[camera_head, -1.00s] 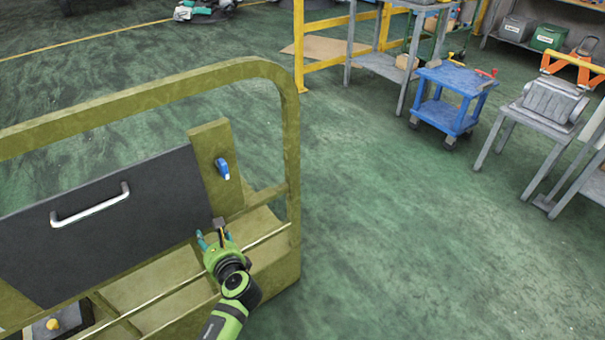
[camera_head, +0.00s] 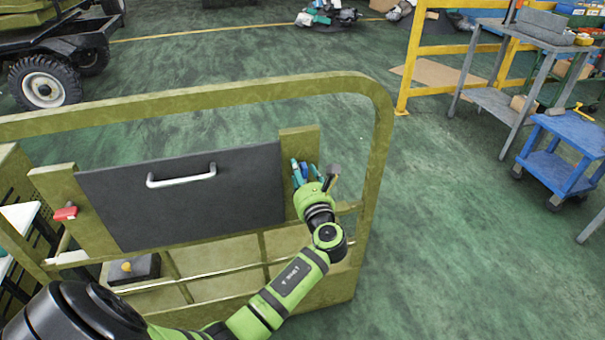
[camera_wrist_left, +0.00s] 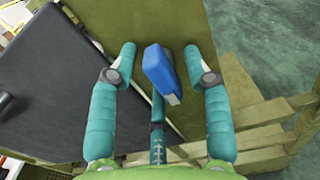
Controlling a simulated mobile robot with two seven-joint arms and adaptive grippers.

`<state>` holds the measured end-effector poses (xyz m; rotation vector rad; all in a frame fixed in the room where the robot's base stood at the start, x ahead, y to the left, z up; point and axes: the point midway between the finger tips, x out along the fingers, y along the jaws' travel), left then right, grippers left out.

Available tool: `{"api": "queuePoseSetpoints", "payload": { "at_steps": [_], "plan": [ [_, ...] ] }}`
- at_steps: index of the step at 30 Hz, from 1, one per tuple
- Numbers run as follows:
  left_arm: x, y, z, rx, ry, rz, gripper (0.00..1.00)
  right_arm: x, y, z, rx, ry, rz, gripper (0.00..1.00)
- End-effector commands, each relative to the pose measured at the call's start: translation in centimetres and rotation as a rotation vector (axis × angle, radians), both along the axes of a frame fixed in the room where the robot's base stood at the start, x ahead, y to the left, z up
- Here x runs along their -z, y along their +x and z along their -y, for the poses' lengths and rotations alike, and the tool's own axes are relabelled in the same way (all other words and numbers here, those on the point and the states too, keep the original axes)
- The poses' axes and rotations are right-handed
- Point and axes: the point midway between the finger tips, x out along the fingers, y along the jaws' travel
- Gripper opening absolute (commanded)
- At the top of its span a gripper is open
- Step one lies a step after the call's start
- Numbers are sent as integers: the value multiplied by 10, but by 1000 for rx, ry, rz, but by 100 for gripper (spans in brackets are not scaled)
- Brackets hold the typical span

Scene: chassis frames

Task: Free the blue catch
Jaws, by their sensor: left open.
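The blue catch (camera_wrist_left: 160,72) is on the olive post (camera_head: 301,142) at the right side of the dark panel (camera_head: 185,200). In the left wrist view it stands between the spread fingers of my left gripper (camera_wrist_left: 159,65), with gaps on both sides. My left gripper (camera_head: 306,172) is open and largely covers the catch (camera_head: 305,168) in the head view. The panel has a silver handle (camera_head: 181,176) and stands upright in the olive frame. A red catch (camera_head: 65,213) is on the left post. My right gripper is not in view.
The olive frame's top rail (camera_head: 200,97) arches over the panel. A black box with a yellow knob (camera_head: 127,267) sits low behind the lower rails. A blue cart (camera_head: 565,150) and a grey workbench (camera_head: 495,100) stand at the right.

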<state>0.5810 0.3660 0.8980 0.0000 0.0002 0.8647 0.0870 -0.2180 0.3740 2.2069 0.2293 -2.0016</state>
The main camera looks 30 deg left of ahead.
Motion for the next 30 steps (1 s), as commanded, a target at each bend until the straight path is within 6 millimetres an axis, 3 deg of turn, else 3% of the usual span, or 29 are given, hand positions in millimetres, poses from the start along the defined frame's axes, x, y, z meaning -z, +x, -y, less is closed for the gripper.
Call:
{"api": "queuePoseSetpoints", "payload": {
  "at_steps": [5, 8, 9, 20, 30],
  "plan": [
    [0, 0, 0, 1, 0, 0, 49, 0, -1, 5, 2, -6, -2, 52],
    [0, 0, 0, 1, 0, 0, 17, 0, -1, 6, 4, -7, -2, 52],
    [0, 0, 0, 1, 0, 0, 1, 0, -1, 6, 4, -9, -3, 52],
    [1, 0, 0, 0, -11, 13, 0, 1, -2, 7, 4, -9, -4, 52],
    [3, 0, 1, 0, -126, 148, 0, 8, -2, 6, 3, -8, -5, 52]
  ]
}}
